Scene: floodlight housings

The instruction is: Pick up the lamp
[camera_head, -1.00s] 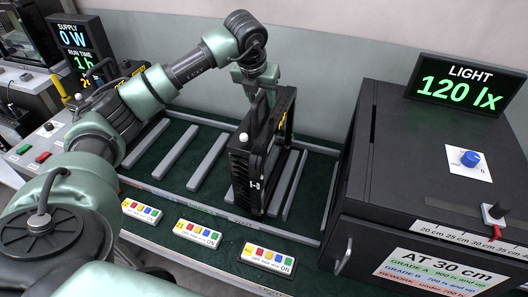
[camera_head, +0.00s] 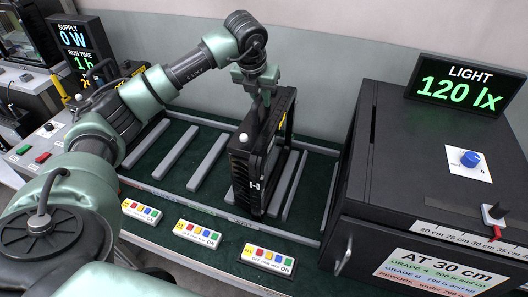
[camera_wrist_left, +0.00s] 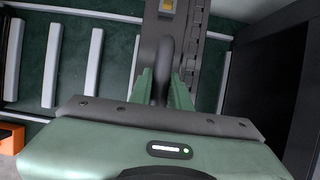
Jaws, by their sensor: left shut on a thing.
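The lamp (camera_head: 252,165) is a black floodlight housing marked "1-3". It stands upright on the green bench between grey rails, left of the black box. My left gripper (camera_head: 262,92) is above it, pointing down, and is shut on the lamp's top handle. In the left wrist view the two green fingers (camera_wrist_left: 162,88) sit on either side of the dark curved handle (camera_wrist_left: 163,66), with the finned housing (camera_wrist_left: 207,60) behind. The lamp's underside is hidden, so I cannot tell whether it touches the bench. My right gripper is not in view.
A black test box (camera_head: 400,190) with a door handle stands close on the right, with a "120 lx" display (camera_head: 464,84) on top. Button panels (camera_head: 268,258) line the bench front. Grey rails (camera_head: 207,162) with empty gaps lie left of the lamp.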

